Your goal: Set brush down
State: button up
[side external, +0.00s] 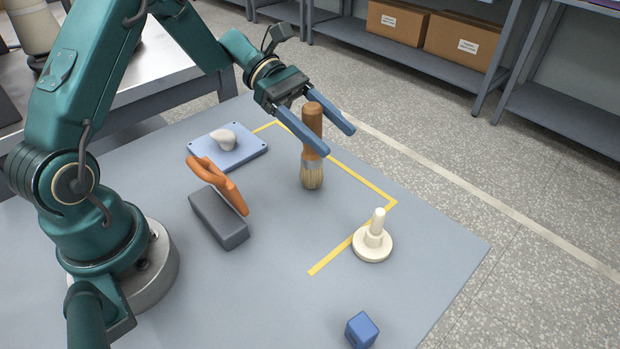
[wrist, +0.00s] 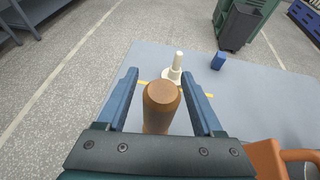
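The brush (side external: 312,173) has a brown wooden handle, a metal band and pale bristles. It is upright, bristles down, at the grey table inside the yellow tape outline (side external: 360,180). Its bristle end looks to be at the table surface. My gripper (side external: 338,142) is open, with one blue finger on each side of the handle. In the wrist view, the round handle end (wrist: 161,95) sits between the fingers of my gripper (wrist: 160,75), with gaps on both sides. The bristles are hidden in that view.
A cream stepped peg (side external: 373,243) stands right of the brush, and a blue block (side external: 361,330) near the front edge. A grey block with an orange handle (side external: 220,218) and a blue plate (side external: 245,155) with a pale lump lie left. Table between brush and peg is clear.

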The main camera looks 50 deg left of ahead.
jog(key=shift+a+r, duration=0.15)
jog(key=shift+r, duration=0.05)
jog(key=v, duration=1.1)
jog(key=s+d+m+y, duration=0.2)
jog(key=s+m+y, duration=0.2)
jog(key=s+m, duration=0.1)
jog(key=s+d+m+t+y, duration=0.1)
jog(key=s+d+m+y, duration=0.1)
jog(key=s+m+y, duration=0.2)
jog(key=s+d+m+t+y, duration=0.1)
jog(key=s+d+m+y, duration=0.2)
jog(key=s+m, duration=0.3)
jog(key=shift+r+m+y, duration=0.3)
jog(key=shift+m+y, duration=0.6)
jog(key=shift+m, duration=0.2)
jog(key=shift+s+a+f+m+t+y, duration=0.1)
jog(key=shift+s+a+m+t+y, duration=0.1)
jog(key=shift+m+t, duration=0.35)
jog(key=shift+s+a+f+m+t+y, duration=0.1)
jog(key=shift+s+m+t, duration=0.15)
jog(key=shift+m+t, duration=0.3)
